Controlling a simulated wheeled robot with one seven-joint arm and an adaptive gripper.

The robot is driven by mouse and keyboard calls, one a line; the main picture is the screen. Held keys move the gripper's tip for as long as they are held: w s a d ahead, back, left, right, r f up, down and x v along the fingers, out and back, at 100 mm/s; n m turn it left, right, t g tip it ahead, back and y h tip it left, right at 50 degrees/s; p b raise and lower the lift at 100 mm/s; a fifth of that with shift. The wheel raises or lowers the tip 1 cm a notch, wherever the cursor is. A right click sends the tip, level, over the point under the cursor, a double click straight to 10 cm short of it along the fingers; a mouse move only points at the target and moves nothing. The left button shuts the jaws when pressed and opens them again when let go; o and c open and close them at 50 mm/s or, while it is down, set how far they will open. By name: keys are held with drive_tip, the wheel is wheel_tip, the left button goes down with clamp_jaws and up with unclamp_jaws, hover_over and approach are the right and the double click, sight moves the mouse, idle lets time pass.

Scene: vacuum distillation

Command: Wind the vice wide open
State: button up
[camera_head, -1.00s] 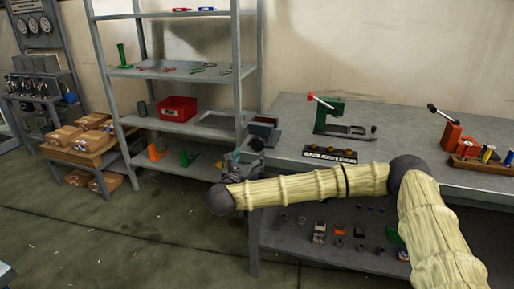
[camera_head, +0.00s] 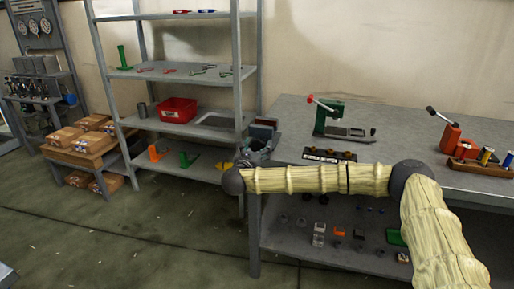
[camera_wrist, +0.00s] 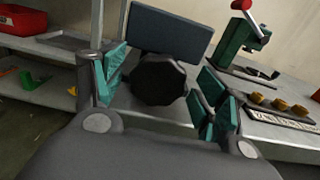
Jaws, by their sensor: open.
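The vice (camera_head: 265,122) sits at the left end of the workbench, partly hidden by my gripper and arm in the head view. In the wrist view its blue-grey jaw block (camera_wrist: 170,32) faces me, with a dark many-sided knob (camera_wrist: 158,80) in front and below. My gripper (camera_wrist: 162,75) is open, its teal fingers apart to the left and right of the knob. I cannot tell whether the fingertips reach around it or stop short. In the head view my gripper (camera_head: 256,148) is at the bench's left edge, close to the vice.
The workbench (camera_head: 400,180) carries a green press (camera_head: 330,115), a tray of brass-coloured parts (camera_head: 328,155) and an orange lever device (camera_head: 452,138). A shelf rack (camera_head: 190,70) with a red bin (camera_head: 177,110) stands close on the left. Open floor lies in front.

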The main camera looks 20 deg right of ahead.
drive_tip(key=c, duration=1)
drive_tip(key=shift+r, duration=0.1)
drive_tip(key=shift+n, duration=1.5)
drive_tip(key=o, duration=1)
